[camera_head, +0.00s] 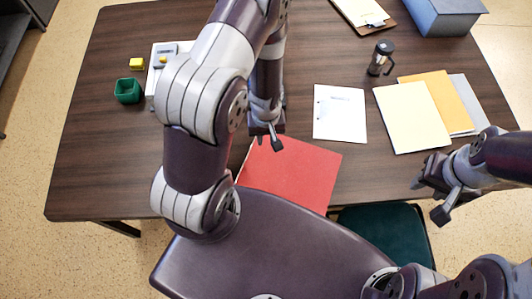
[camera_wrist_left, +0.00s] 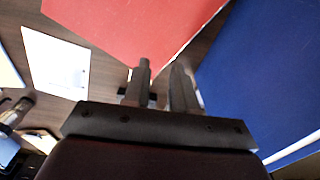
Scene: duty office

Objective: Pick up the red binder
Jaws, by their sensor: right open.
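The red binder (camera_head: 300,172) lies flat on the dark wooden desk (camera_head: 105,165), near its front edge, partly hidden by my left arm. It also fills the top of the left wrist view (camera_wrist_left: 135,25). My left gripper (camera_head: 267,138) is at the binder's far edge, near a corner. In the left wrist view its two fingers (camera_wrist_left: 161,75) stand apart with a gap by that corner. I cannot tell whether the binder's edge lies between them. My right gripper (camera_head: 437,192) is open and empty off the desk's right front, away from the binder.
A large blue object (camera_wrist_left: 265,70) lies close beside the left gripper. A white sheet (camera_head: 340,113), folders (camera_head: 412,115) and a French press (camera_head: 381,57) are to the right. A green cup (camera_head: 127,90) is at left. A dark green chair (camera_head: 385,228) stands at the front.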

